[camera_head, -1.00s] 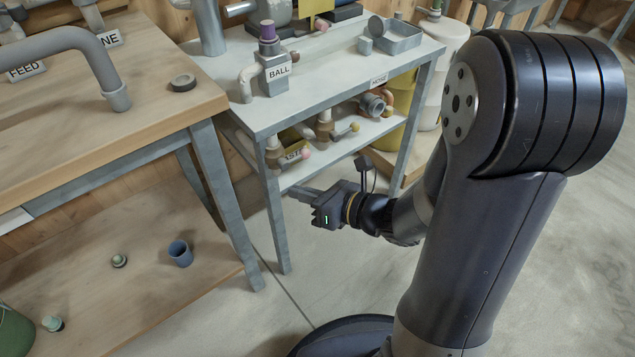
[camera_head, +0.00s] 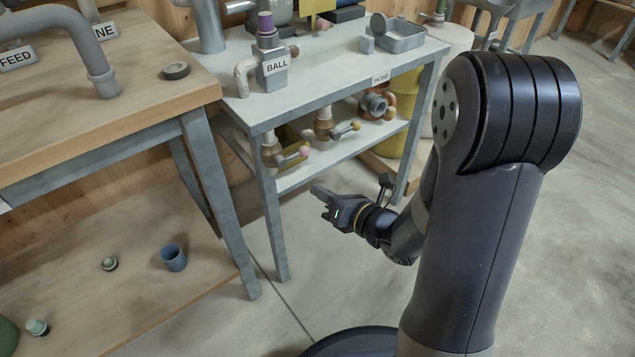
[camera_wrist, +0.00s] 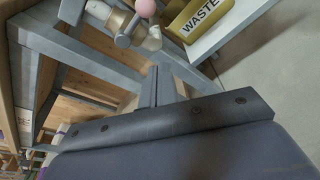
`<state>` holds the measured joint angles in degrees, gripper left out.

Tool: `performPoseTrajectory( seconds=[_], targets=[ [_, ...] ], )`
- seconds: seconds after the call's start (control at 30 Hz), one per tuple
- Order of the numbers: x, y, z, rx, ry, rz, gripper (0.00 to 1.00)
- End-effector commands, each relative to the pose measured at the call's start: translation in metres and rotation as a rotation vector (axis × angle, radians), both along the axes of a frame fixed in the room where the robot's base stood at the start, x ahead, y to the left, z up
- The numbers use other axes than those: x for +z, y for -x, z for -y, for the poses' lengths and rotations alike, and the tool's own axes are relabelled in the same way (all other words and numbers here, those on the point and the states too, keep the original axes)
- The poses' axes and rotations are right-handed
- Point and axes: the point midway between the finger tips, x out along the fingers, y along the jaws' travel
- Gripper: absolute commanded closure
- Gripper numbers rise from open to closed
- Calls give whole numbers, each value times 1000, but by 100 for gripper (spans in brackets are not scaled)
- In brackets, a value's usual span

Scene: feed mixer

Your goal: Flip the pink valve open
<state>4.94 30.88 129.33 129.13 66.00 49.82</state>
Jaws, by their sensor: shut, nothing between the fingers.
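The pink valve (camera_head: 272,154) is on the lower shelf of the grey table, at its left end. Its lever ends in a pink ball knob (camera_head: 304,151) that sticks out toward the front right. The pink knob also shows at the top of the wrist view (camera_wrist: 144,8), beyond the fingers. My gripper (camera_head: 317,191) is in front of and below the shelf edge, apart from the valve. Its fingers are shut and empty. In the wrist view the gripper (camera_wrist: 152,84) points toward the table frame, with the knob above the fingertips.
The grey table's front leg (camera_head: 274,225) is left of my gripper. A yellow bin marked WASTE (camera_wrist: 196,18) shows in the wrist view. The floor in front is clear.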

Motion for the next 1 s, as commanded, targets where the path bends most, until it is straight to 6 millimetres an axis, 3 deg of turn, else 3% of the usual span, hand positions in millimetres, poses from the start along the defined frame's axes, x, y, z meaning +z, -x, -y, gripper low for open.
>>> performPoseTrajectory(
  seconds=[0.43,0.5,0.7,1.0],
  targets=[
    [-20,-65,-60,6,-1,1,100],
    [-5,-68,-52,-1,-1,6,100],
    [12,-72,-40,-1,-2,2,100],
    [17,-73,-37,1,-1,0,100]
  ],
)
